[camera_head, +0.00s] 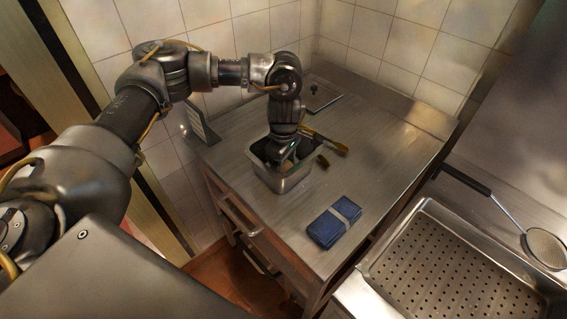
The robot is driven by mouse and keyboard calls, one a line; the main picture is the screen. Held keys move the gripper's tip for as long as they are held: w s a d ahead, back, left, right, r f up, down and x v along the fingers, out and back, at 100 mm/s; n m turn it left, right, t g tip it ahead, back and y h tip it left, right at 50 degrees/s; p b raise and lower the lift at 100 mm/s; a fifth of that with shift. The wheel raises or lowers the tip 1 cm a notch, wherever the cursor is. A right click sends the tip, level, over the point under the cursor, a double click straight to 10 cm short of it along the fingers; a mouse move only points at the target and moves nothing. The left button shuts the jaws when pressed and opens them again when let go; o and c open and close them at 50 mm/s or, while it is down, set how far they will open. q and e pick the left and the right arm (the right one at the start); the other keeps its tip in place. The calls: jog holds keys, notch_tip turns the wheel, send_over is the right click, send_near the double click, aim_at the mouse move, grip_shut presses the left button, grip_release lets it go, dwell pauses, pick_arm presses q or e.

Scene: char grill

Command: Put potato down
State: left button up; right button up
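My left arm comes in from the left and reaches down over the steel counter. My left gripper (283,155) points down into a small metal container (288,184) on the counter. Its fingertips are mostly hidden by the container and the wrist, so I cannot tell whether it is open or shut. No potato can be made out; the inside of the container is largely covered by the gripper. My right gripper is not in view.
Yellow-brown handled utensils (326,140) lie beside the container. A folded blue cloth (334,222) lies nearer on the steel counter (375,170). A perforated steel tray (450,270) and a strainer (545,247) are at the right. A small stand (200,124) is at the counter's left edge.

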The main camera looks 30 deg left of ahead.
pick_arm(q)
jog(key=shift+r, duration=0.1)
jog(key=shift+r, duration=0.15)
notch_tip(320, 180, up, 12)
jog(key=b, duration=0.1)
dwell(0.5)
